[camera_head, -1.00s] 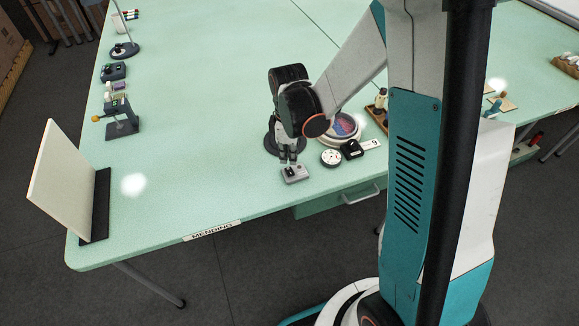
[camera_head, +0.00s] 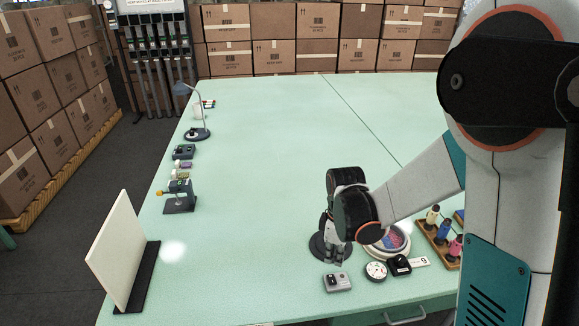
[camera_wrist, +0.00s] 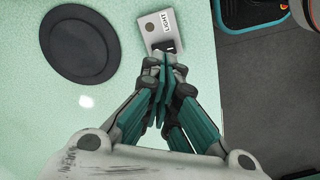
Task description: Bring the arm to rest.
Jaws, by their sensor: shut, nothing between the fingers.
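My gripper (camera_head: 334,258) hangs from my bent arm over the near right part of the pale green table (camera_head: 270,130). Its fingers are shut with nothing between them, as the wrist view (camera_wrist: 166,65) also shows. A small grey switch box (camera_head: 337,282) lies on the table just in front of the fingertips. In the wrist view this box (camera_wrist: 152,24), lettered "LIGHT", sits just beyond the tips; I cannot tell whether they touch. A round dark base (camera_wrist: 82,46) lies to the left there, and behind my gripper in the head view (camera_head: 318,246).
Right of my gripper are a bowl (camera_head: 398,246), a round dial (camera_head: 376,271), a black item (camera_head: 400,265) and a tray of spools (camera_head: 440,240). A white panel (camera_head: 115,255) stands at left, with a clamp device (camera_head: 180,195) and lamp (camera_head: 197,132) behind. The table's middle is clear.

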